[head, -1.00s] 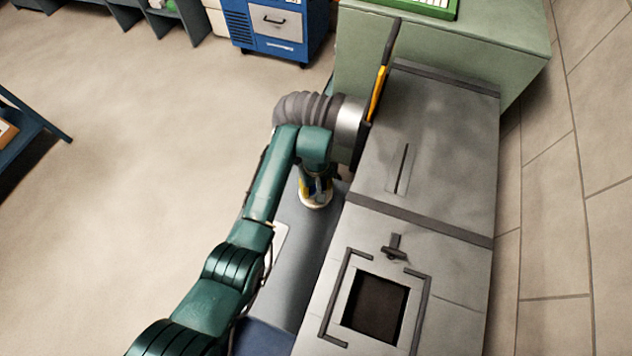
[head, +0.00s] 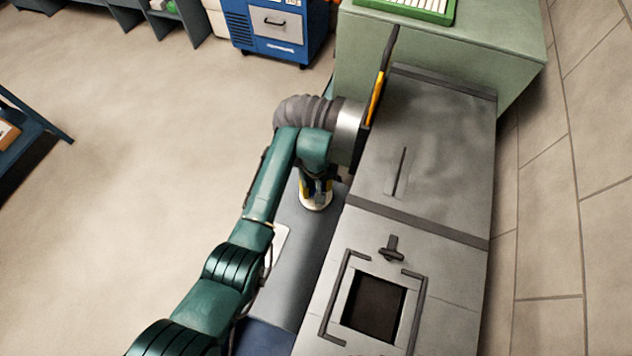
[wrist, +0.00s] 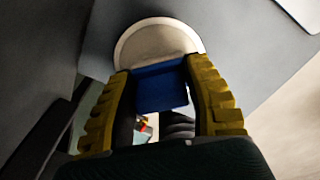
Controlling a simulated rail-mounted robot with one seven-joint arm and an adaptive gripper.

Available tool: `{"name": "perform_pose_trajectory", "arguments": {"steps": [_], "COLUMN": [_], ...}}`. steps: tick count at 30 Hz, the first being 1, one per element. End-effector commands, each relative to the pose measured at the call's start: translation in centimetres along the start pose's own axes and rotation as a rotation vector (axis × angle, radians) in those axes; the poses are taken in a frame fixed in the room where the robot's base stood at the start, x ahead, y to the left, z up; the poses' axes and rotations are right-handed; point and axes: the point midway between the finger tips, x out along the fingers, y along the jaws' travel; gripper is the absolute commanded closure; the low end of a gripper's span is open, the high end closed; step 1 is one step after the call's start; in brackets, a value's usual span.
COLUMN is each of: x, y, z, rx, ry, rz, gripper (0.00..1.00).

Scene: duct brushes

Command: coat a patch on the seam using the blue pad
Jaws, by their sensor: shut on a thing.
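My gripper (wrist: 163,100) has yellow ribbed fingers, shut on the blue pad (wrist: 160,88) in the wrist view. Just beyond the pad is a pale round dish (wrist: 150,36), its near part hidden by pad and fingers. I cannot tell whether the pad touches it. In the head view my gripper (head: 316,187) points down at the dish (head: 316,204) on a grey surface left of the duct; the pad is hidden there. A dark band (head: 418,222) crosses the grey duct (head: 450,150) and looks like a seam. No coated patch is clear on it.
A ribbed hose (head: 305,111) meets the duct's left side behind my wrist. A square opening (head: 375,305) with a raised frame lies on the near duct section. A green cabinet (head: 480,45) stands behind.

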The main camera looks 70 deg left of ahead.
Motion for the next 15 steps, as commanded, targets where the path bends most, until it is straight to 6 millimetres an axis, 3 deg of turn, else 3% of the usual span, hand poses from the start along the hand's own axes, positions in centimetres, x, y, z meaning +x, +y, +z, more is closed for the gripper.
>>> {"name": "perform_pose_trajectory", "arguments": {"steps": [1, 15], "x": [-1.1, -5.0], "y": [0.0, 0.1], "z": [0.0, -0.1], "rx": [0.0, 0.0], "ry": [0.001, 0.001], "rz": [0.001, 0.002], "gripper": [0.82, 0.82]}}
